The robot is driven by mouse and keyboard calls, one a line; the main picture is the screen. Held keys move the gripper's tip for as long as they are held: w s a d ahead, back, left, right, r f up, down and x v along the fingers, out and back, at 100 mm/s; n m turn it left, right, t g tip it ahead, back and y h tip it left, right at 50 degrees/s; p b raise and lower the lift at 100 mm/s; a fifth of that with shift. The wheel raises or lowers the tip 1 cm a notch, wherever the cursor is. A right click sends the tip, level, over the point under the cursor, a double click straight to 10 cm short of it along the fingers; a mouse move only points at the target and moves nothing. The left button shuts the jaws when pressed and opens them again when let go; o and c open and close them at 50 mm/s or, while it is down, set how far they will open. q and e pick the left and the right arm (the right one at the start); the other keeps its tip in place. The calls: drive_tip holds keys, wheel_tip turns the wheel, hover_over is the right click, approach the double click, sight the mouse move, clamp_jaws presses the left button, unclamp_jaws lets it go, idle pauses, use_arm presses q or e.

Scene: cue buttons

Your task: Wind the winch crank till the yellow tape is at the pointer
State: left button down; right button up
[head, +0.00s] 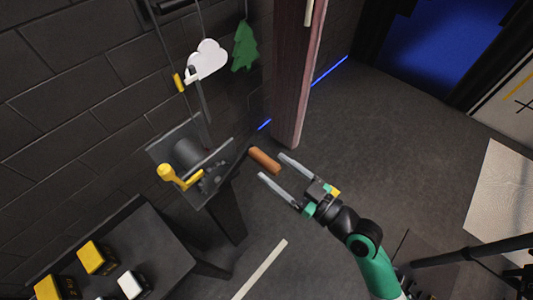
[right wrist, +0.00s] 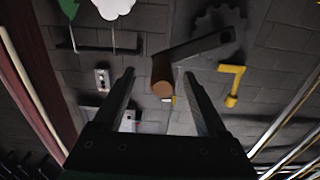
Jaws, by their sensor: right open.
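The winch (head: 188,150) stands on a dark stand by the brick wall, with a dark drum and a yellow lever (head: 178,176). Its crank has an orange-brown grip (head: 264,160), which points toward my right gripper (head: 270,165). The right gripper is open, its fingertips on either side of the grip's near end, not closed on it. The right wrist view shows the grip (right wrist: 162,76) between the fingers, below the grey crank arm (right wrist: 205,46). The yellow tape (head: 178,82) is on the rope, a little below and left of the white pointer (head: 190,74). My left gripper is out of view.
A white cloud (head: 207,60) and a green tree (head: 245,46) hang above the winch. A dark reddish post (head: 296,80) stands behind the grip. A table at lower left bears yellow and white button boxes (head: 97,258).

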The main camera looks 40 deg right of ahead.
drive_tip(key=s, duration=0.4)
drive_tip(key=s+b, duration=0.1)
drive_tip(key=s, duration=0.1)
drive_tip(key=shift+d, duration=0.25)
drive_tip(key=shift+s, duration=0.7)
